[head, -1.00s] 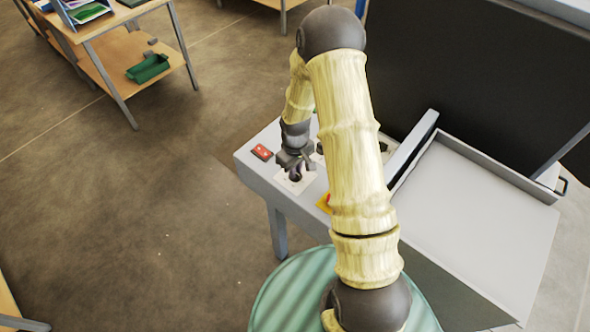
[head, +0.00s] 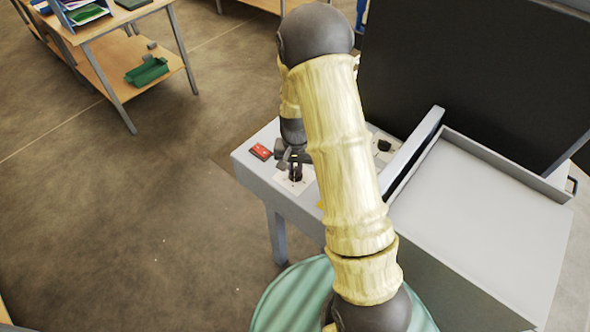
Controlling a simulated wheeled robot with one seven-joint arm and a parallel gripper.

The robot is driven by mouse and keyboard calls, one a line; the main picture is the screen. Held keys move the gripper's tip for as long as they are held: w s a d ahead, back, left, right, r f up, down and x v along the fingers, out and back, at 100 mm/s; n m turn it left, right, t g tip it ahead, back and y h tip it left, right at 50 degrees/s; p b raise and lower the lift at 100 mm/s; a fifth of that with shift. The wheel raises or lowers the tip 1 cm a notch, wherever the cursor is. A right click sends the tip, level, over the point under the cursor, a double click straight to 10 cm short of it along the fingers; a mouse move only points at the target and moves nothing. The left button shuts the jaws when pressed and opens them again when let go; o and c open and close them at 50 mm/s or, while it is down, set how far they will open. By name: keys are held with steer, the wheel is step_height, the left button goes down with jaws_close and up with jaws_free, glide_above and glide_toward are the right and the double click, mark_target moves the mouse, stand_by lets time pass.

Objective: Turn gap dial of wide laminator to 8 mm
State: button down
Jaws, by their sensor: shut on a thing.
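The wide laminator (head: 480,225) fills the right side of the head view, with a light grey bed and a control end at its left. On that end a pale dial plate (head: 284,186) lies flat, and a small dark purple dial (head: 296,177) stands on it. My gripper (head: 295,169) points down over the plate, its fingers shut on the dial. The fingers cover much of the dial, and its scale marks and pointer are too small to read. My own arm hides part of the panel to the right.
A red block or switch (head: 260,152) sits left of the dial plate. A black knob (head: 384,146) shows right of my arm. A raised grey bar (head: 412,152) borders the bed. Open floor (head: 130,220) lies to the left.

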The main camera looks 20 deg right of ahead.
mark_target(295, 171)
steer(key=m, duration=0.6)
steer(key=shift+w+r, duration=0.1)
steer(key=m+p, duration=0.1)
steer(key=m, duration=0.5)
steer(key=shift+p, duration=0.35)
steer(key=c, duration=1.5)
jaws_free()
steer(key=shift+o, duration=0.2)
step_height(295, 171, up, 17)
steer(key=b, duration=0.2)
steer(key=shift+r, duration=0.2)
steer(key=shift+f+b, duration=0.1)
steer(key=shift+b, duration=0.2)
